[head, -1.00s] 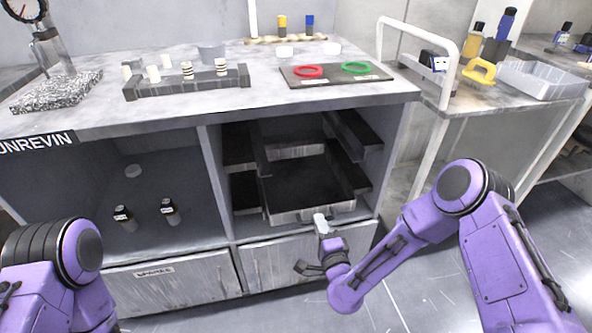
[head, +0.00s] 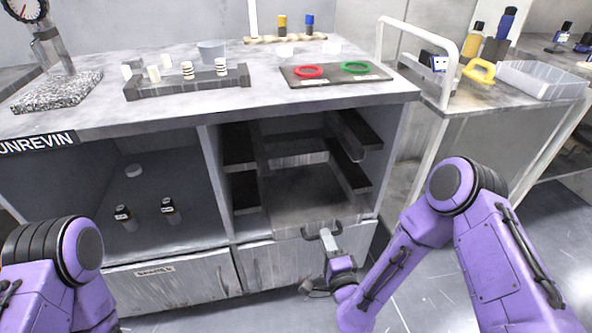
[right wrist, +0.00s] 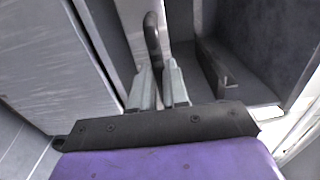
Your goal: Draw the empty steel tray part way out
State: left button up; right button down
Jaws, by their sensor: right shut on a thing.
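The empty steel tray (head: 308,203) sticks part way out of the right bay of the bench, its bare floor showing. A handle (head: 312,234) is on its front. My right gripper (head: 327,236) is shut on this handle, below and in front of the tray. In the right wrist view, the two fingers of my right gripper (right wrist: 159,86) close around the dark bent handle (right wrist: 152,38); the exact contact is partly hidden. My left arm shows at the lower left of the head view, but its gripper is out of view.
Dark rails (head: 352,172) line the tray's bay. Two dark bottles (head: 170,211) stand in the open left bay. The benchtop holds a rack (head: 188,82) and a plate (head: 335,75) with red and green rings. A side cart (head: 480,95) stands at the right.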

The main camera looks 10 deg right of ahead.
jog(key=c, duration=1.1)
grip_release()
jog(key=shift+o, duration=0.2)
jog(key=shift+s, duration=0.1)
